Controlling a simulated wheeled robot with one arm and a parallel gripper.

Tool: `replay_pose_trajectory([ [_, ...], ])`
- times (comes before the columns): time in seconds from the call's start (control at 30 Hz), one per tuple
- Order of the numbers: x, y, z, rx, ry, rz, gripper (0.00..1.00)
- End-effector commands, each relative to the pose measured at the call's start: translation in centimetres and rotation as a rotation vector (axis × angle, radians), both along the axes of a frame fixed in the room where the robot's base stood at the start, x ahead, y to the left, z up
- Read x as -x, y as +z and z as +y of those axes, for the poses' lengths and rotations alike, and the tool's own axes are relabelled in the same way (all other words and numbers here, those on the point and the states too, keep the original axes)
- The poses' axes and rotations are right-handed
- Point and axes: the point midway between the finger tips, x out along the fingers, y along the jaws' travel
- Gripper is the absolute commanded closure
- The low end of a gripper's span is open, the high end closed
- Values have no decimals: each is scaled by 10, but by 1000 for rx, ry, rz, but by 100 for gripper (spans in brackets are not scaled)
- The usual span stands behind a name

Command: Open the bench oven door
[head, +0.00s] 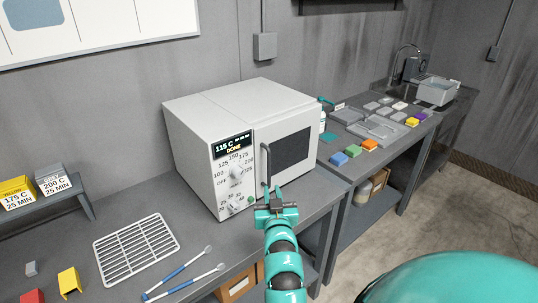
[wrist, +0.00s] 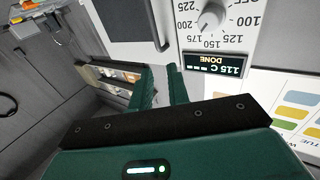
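The white bench oven (head: 208,125) stands on the grey bench, its display reading 115 C and DONE. Its door (head: 297,148), with a dark window, looks shut. A dark vertical door handle (head: 265,166) runs along the door's left edge; its end also shows in the wrist view (wrist: 160,28). My teal gripper (head: 272,192) is in front of the oven, near the lower end of the handle. In the wrist view, my gripper's fingers (wrist: 161,72) stand apart with nothing seen between them. The handle lies beyond the fingertips; I cannot tell how far.
A wire rack (head: 136,248) and blue-handled tools (head: 182,274) lie on the bench at left. Colored blocks (head: 354,150) and grey trays (head: 373,128) cover the right bench, towards a sink with a grey bin (head: 437,92). The floor at right is clear.

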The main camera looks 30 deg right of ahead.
Motion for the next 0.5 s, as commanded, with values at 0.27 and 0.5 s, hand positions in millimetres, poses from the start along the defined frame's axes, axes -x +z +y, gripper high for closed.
replay_pose_trajectory([
  [0.27, -8, 0, -13, -24, -13, 28, 83],
  [0.5, -39, 3, -30, -23, -13, 28, 83],
])
